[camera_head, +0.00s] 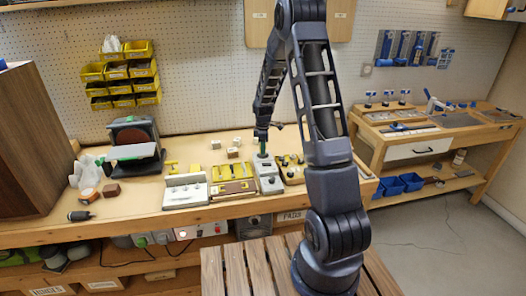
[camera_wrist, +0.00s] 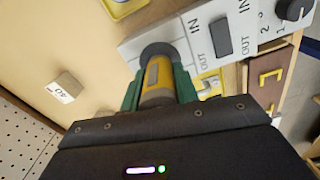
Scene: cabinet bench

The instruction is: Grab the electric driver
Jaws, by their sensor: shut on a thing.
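My gripper (camera_head: 263,150) is over the grey box with a knob in the middle of the bench. In the wrist view, its green fingers (camera_wrist: 158,84) are shut on a yellow-and-grey cylinder (camera_wrist: 157,76), one finger on each side. The cylinder's dark round end meets or lies just over the grey panel (camera_wrist: 208,62) marked IN and OUT; I cannot tell if they touch. I cannot tell for sure if this cylinder is the electric driver. A dark, handle-shaped tool (camera_head: 80,215) lies at the bench's left front, apart from my gripper.
Yellow and white fixtures (camera_head: 185,190) stand left of the grey box. Several small pale blocks (camera_head: 233,153) lie behind, one also in the wrist view (camera_wrist: 66,86). A sander-like machine (camera_head: 133,145) and a brown cabinet (camera_head: 28,140) stand at left. Blue bins (camera_head: 400,184) sit lower right.

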